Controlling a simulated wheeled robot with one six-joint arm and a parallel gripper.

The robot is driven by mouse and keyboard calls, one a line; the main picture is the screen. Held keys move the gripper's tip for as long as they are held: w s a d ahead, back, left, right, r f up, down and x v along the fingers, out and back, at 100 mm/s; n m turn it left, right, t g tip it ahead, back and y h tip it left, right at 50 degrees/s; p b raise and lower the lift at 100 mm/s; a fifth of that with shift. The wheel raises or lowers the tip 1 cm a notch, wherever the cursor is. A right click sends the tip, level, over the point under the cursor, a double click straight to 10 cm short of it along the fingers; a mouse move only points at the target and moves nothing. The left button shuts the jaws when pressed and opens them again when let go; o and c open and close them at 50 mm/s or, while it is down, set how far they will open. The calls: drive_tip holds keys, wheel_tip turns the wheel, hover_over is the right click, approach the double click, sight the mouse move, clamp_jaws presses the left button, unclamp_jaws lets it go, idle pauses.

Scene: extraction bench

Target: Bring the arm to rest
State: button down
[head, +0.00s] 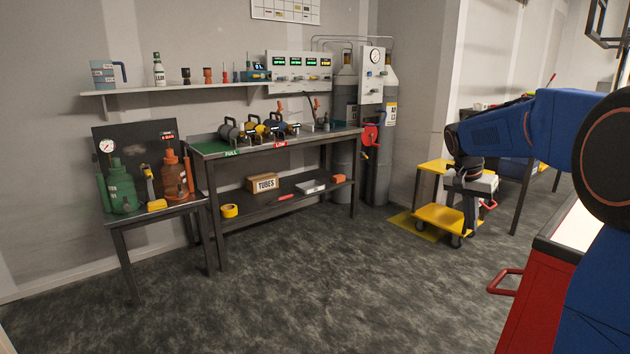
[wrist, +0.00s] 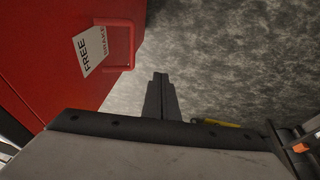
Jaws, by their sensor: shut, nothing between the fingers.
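My blue and black arm reaches in from the right in the head view, bent at the elbow, with its wrist hanging down. My gripper (wrist: 161,76) points down in the wrist view, its two dark fingers together with nothing between them. In the head view the gripper's end is small and dark in front of the yellow cart (head: 437,218), so its fingers are hard to make out there.
A red cabinet (wrist: 45,45) with a red handle (wrist: 131,45) and a "FREE BRAKE" tag (wrist: 90,50) is left of the fingers in the wrist view. A workbench (head: 330,137) and small table (head: 160,215) stand along the wall. The grey floor between is clear.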

drive_tip(key=s+a+n+t+y, duration=0.1)
drive_tip(key=s+a+n, duration=0.3)
drive_tip(key=s, duration=0.6)
drive_tip(key=s+a+n+t+y, duration=0.1)
drive_tip(key=s+a, duration=0.4)
drive_tip(key=s, duration=0.6)
drive_tip(key=s+a+f+n, duration=0.2)
drive_tip(key=s+a+f, duration=0.1)
drive_tip(key=s, duration=0.5)
drive_tip(key=s+a+f+n+t+y, duration=0.1)
drive_tip(key=s+a+f+n, duration=0.2)
drive_tip(key=s, duration=0.6)
drive_tip(key=shift+f+t, duration=0.3)
drive_tip(key=shift+f, duration=0.6)
drive_tip(key=shift+a, duration=0.2)
